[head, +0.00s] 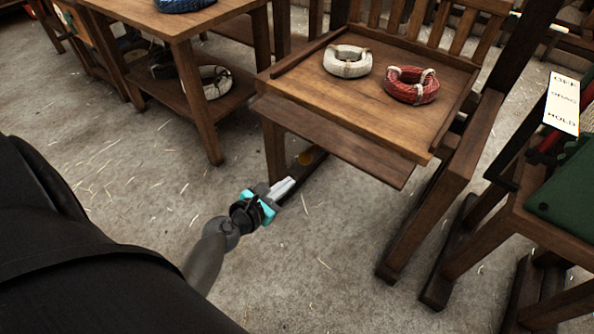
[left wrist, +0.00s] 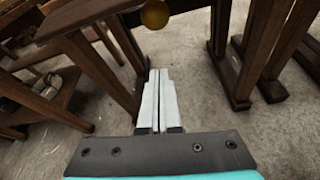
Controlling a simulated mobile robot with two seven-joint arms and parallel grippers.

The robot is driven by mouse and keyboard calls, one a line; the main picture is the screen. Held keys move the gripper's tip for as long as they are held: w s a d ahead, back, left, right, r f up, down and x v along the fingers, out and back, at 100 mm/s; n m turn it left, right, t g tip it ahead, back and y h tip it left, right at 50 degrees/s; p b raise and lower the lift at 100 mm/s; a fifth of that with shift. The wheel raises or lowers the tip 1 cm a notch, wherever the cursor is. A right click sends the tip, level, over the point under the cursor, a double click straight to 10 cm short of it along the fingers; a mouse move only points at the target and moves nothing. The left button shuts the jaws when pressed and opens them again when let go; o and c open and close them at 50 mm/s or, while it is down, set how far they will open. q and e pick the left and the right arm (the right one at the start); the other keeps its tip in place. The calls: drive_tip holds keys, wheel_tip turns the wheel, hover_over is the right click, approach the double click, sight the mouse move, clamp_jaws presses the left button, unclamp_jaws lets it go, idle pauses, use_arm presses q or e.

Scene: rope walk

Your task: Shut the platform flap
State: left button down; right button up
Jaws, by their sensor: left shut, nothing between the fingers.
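The platform (head: 345,95) is a wooden table-like stand with a low rim. The platform flap (head: 335,142) is a dark brown board along its front edge, sticking out and sloping a little downward. I cannot tell what the knob is fixed to. My left gripper (head: 291,182), grey-fingered with a teal body, is shut and empty, low in front of the flap and close to the knob. It also shows in the left wrist view (left wrist: 158,75). My right gripper is out of view.
A white rope coil (head: 347,61) and a red rope coil (head: 411,85) lie on the platform. A wooden shelf table (head: 165,18) stands to the left. A sign (head: 562,103) and a green item (head: 565,190) are at right. The floor in front, strewn with straw, is clear.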

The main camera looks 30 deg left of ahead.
use_arm(q)
drive_tip(key=shift+w+d+r+p, duration=0.25)
drive_tip(key=shift+w+r, duration=0.4)
drive_tip(key=shift+w, duration=0.3)
drive_tip(key=shift+w+d+r+p, duration=0.25)
drive_tip(key=shift+w+r, duration=0.35)
drive_tip(key=shift+w, duration=0.35)
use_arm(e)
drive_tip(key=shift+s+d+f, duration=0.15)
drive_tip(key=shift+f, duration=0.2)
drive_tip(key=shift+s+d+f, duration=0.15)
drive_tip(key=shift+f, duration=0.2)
